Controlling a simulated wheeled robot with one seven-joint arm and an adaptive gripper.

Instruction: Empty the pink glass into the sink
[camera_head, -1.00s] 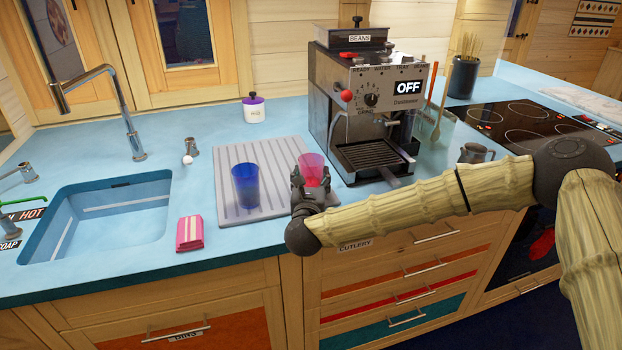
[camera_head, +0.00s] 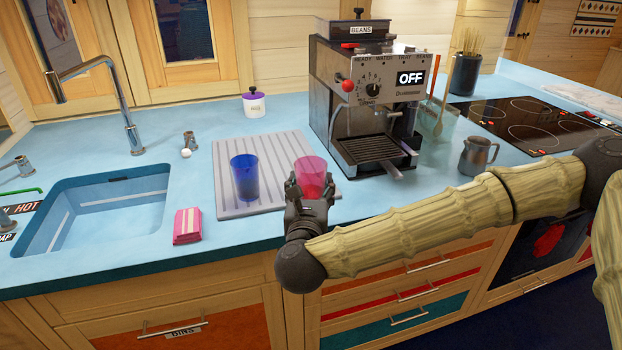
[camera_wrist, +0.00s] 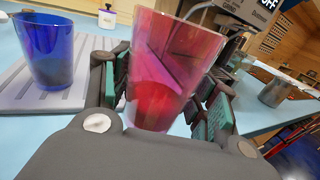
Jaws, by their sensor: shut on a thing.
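The pink glass (camera_head: 312,176) is upright at the right edge of the grey drainboard. My gripper (camera_head: 309,192) is shut on it, with one finger on each side. In the wrist view the pink glass (camera_wrist: 170,70) fills the space between the green finger pads, and a darker red shows in its lower part. I cannot tell whether its base touches the surface. The sink (camera_head: 95,215) is a blue basin at the left, with a tall chrome tap (camera_head: 128,115) behind it.
A blue glass (camera_head: 245,178) stands on the drainboard (camera_head: 228,208), left of the pink one. A pink sponge pack (camera_head: 187,226) lies between drainboard and sink. The coffee machine (camera_head: 370,100) stands close behind right. A metal jug (camera_head: 478,157) is further right.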

